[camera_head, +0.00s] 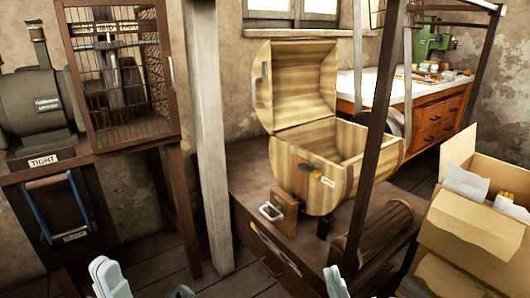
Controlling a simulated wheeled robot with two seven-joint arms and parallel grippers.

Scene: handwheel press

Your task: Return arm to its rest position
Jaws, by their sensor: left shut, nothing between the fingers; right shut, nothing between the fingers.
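My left gripper (107,277) shows as a pale grey tip at the bottom edge, left of the wooden post, above the dark floor. My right gripper (335,282) shows as a similar pale tip at the bottom edge, in front of the low wooden cabinet. Both look shut and empty, apart from any object. Most of both arms is outside the picture, so their full pose is hidden. A small pale piece also shows at the bottom edge between them; I cannot tell which part it is.
An open wooden barrel chest (301,170) stands on the low cabinet (258,205). A wooden post (208,140) and dark frame bars (371,130) stand in front. A barred cage (120,90) is at left, a cardboard box (475,222) at right.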

